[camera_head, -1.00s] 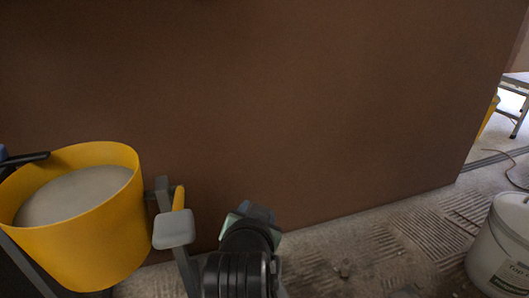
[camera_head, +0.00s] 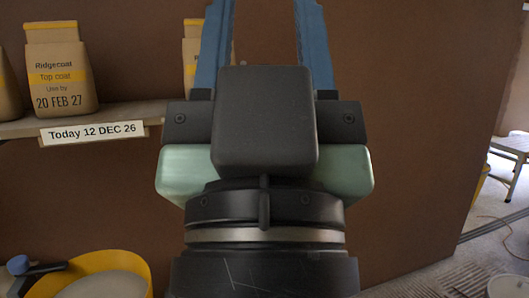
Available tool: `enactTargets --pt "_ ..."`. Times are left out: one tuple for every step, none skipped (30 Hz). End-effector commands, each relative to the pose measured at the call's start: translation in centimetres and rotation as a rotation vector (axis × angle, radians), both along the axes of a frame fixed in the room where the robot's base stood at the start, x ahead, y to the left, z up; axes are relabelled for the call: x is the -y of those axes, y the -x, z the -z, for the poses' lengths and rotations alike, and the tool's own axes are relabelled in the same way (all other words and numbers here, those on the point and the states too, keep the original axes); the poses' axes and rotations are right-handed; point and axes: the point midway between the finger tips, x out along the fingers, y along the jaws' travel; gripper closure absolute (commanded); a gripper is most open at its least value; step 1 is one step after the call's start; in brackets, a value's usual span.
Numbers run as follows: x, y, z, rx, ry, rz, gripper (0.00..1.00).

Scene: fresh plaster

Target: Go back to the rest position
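My gripper (camera_head: 264,22) stands large in the middle of the view, pointing up the picture. Its two blue fingers are spread wide apart, with only the brown wall visible between them. The very tips run to the top edge of the picture. It looks open and empty. My wrist fills the lower middle and hides what is behind it.
A shelf (camera_head: 20,128) at left holds paper bags, one labelled Ridgecoat Top coat (camera_head: 60,75), and a date sign (camera_head: 95,133). A yellow bucket (camera_head: 135,268) is at lower left. The brown wall (camera_head: 420,120) spans behind.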

Motion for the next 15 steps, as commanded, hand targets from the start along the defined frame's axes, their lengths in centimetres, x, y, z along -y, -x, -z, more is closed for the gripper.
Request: enactTargets --pt "0.0 0.0 -3.3 -0.001 0.0 0.0 0.53" --pt "0.0 0.0 -4.2 -0.001 0.0 0.0 0.53" --pt "0.0 0.0 -5.5 -0.002 0.0 0.0 0.53" --pt "0.0 -0.1 -6.4 -0.002 0.0 0.0 0.53" --pt "0.0 -0.1 -7.3 -0.002 0.0 0.0 0.53" --pt "0.0 -0.1 -8.5 -0.002 0.001 -0.001 0.53" --pt "0.0 -0.1 -9.5 -0.002 0.001 -0.001 0.53" --pt "0.0 -0.1 -10.4 -0.003 0.0 -0.001 0.53" --pt "0.0 -0.1 -11.6 -0.003 0.0 -0.001 0.53" --pt "0.0 -0.1 -12.5 -0.003 0.0 -0.001 0.53" --pt "0.0 -0.1 -13.5 -0.003 0.0 -0.001 0.53" --pt "0.0 -0.1 -14.7 -0.003 0.0 -0.001 0.53" --pt "0.0 -0.1 -15.6 -0.003 0.0 -0.001 0.53" --pt "0.0 -0.1 -16.5 -0.003 0.0 -0.001 0.53" --pt "0.0 -0.1 -17.8 -0.003 0.0 -0.001 0.53"
